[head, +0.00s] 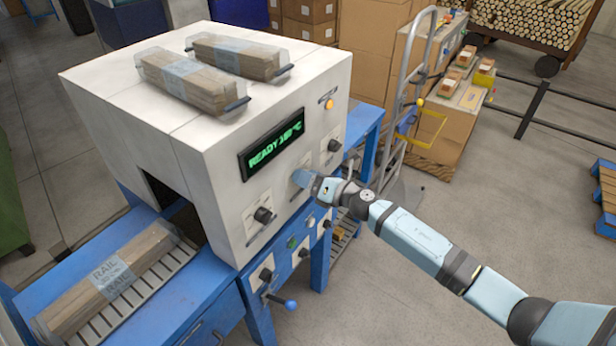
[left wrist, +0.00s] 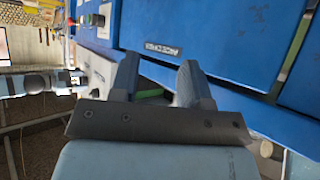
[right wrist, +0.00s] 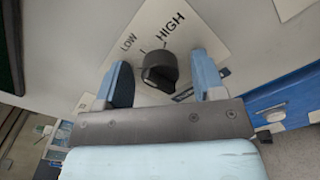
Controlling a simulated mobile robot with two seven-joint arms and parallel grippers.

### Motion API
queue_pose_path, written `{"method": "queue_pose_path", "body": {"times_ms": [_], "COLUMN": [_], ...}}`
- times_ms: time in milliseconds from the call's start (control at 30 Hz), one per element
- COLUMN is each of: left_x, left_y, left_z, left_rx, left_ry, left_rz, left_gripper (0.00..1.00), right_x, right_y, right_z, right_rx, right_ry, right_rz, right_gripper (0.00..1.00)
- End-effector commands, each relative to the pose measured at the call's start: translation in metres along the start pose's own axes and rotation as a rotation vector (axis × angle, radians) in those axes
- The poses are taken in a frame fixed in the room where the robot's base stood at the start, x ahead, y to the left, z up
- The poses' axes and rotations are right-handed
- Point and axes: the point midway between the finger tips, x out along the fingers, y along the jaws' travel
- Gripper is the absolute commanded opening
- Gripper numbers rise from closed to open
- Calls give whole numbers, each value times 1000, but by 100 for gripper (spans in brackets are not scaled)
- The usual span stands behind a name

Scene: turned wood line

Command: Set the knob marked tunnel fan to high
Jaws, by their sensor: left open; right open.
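In the right wrist view a black knob (right wrist: 158,70) sits on a white plate marked LOW and HIGH. My right gripper (right wrist: 165,85) is open, with one finger on each side of the knob; contact cannot be told. The knob's name label is mostly hidden and not readable, and its setting is unclear. In the head view my right gripper (head: 303,178) is at the middle of the white machine's front and hides this knob. Other black knobs show at left (head: 264,215) and right (head: 334,145). My left gripper (left wrist: 160,85) is open and empty near blue panels.
The white machine (head: 140,110) has a green READY display (head: 273,144) and an orange lamp (head: 328,103). Wrapped wood bundles (head: 195,80) lie on top. Below are more knobs and a blue-handled lever (head: 288,303). A hand truck (head: 405,110) stands behind my right arm.

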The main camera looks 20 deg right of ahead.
Motion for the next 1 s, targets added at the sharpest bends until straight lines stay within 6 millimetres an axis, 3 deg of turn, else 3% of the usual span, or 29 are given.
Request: {"method": "queue_pose_path", "body": {"times_ms": [133, 367, 667, 1000], "left_x": [0, 0, -1, -8], "left_y": [0, 0, 0, 1], "left_z": [1, 1, -1, -13], "left_rx": [0, 0, -1, -1], "left_ry": [-2, -2, -1, 1], "left_rz": [0, 0, 0, 1], "left_gripper": [43, 43, 43, 43], "right_x": [0, 0, 0, 0], "right_y": [0, 0, 0, 1], "right_z": [0, 0, 0, 2], "right_rx": [0, 1, 28, 227], "right_ry": [0, 0, 0, 1], "right_rz": [0, 0, 0, 0], "right_gripper": [63, 14, 14, 14]}}
